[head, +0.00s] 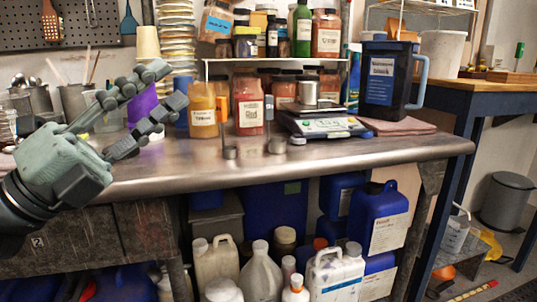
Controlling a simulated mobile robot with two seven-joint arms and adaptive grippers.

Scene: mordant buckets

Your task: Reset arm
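My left gripper (166,87) comes in from the left above the metal worktable (330,156). Its two grey fingers are spread apart and point up and to the right. Nothing is held between them. A purple object (142,104) shows behind the fingers, and an orange-yellow jar (203,110) stands just to the right of the fingertips. My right gripper is not in view.
Canisters (378,222) crowd the space below. A bin (507,203) stands at right.

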